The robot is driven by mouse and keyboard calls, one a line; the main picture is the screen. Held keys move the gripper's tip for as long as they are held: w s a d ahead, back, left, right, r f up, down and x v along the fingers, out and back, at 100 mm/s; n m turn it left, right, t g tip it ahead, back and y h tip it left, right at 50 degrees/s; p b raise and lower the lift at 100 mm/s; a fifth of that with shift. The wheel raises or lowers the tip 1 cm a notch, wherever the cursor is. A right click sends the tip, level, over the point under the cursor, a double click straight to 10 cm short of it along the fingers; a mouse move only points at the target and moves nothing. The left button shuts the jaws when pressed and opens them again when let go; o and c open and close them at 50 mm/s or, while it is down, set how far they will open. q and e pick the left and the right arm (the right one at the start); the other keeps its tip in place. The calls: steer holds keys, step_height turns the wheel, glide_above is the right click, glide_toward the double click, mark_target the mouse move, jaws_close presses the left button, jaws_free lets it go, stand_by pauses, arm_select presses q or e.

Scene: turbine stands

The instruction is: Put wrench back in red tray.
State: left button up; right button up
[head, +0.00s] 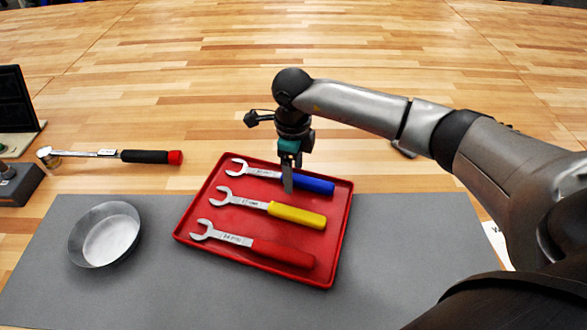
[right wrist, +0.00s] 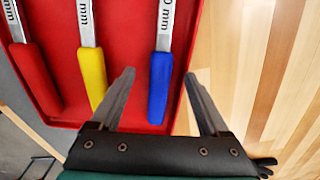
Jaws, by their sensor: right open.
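The red tray (head: 188,228) lies on the grey mat and holds three wrenches side by side. They are a blue-handled wrench (head: 313,184) at the back, a yellow-handled wrench (head: 297,215) in the middle and a red-handled wrench (head: 283,253) in front. My right gripper (head: 287,188) is over the tray at the blue wrench, fingers pointing down. In the right wrist view my right gripper (right wrist: 160,76) is open, and the blue handle (right wrist: 160,88) appears between its fingers. The fingers do not hold it. Contact cannot be told. My left gripper is not in view.
A round metal bowl (head: 108,236) stands on the mat (head: 150,290) left of the tray. A torque wrench (head: 110,155) with a black handle lies on the wooden table behind it. Dark equipment (head: 18,183) stands at the left edge. The table behind the tray is clear.

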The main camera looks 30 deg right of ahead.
steer(key=shift+r+p, duration=2.55)
steer(key=shift+r, duration=1)
